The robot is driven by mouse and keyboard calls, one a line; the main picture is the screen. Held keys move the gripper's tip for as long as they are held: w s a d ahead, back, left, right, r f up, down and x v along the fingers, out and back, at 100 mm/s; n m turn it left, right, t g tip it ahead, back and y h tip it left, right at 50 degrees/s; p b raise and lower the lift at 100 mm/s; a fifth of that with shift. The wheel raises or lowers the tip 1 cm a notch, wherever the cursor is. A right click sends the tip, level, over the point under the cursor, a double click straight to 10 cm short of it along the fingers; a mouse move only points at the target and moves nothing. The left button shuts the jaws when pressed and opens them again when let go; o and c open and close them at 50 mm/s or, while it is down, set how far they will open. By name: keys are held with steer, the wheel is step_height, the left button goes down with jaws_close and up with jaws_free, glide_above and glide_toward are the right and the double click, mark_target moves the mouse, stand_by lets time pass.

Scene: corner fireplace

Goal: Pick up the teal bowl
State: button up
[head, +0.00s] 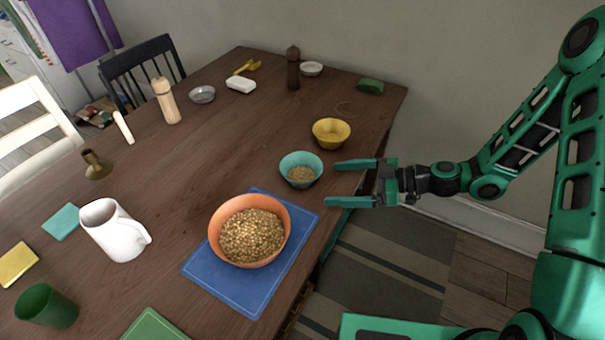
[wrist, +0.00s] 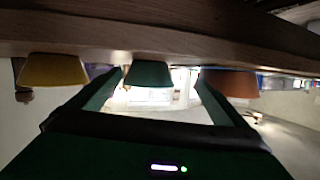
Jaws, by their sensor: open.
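The teal bowl (head: 301,170) stands upright near the right edge of the wooden table, with some grainy brown contents inside. My gripper (head: 335,183) is open and empty just right of it, its two fingers pointing left toward the bowl. In the wrist view, which looks upside down, the teal bowl (wrist: 148,75) shows beyond and between the two spread fingers. The fingers do not appear to touch it.
The orange bowl (head: 250,231) full of grainy pieces sits on a blue mat (head: 210,272), nearer the front. A yellow bowl (head: 331,132) stands just behind the teal one. The table (head: 190,180) is bare left of the teal bowl.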

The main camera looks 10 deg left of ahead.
mark_target(288, 172)
steer(key=shift+w+a+f+t+y, duration=0.25)
steer(key=shift+w+a+t+y, duration=0.25)
steer(key=shift+w+t+y, duration=0.25)
steer(key=x, duration=1)
steer(key=shift+a, duration=0.35)
steer(key=shift+c, duration=0.5)
steer(key=shift+r, duration=0.1)
steer(key=c, duration=1.2)
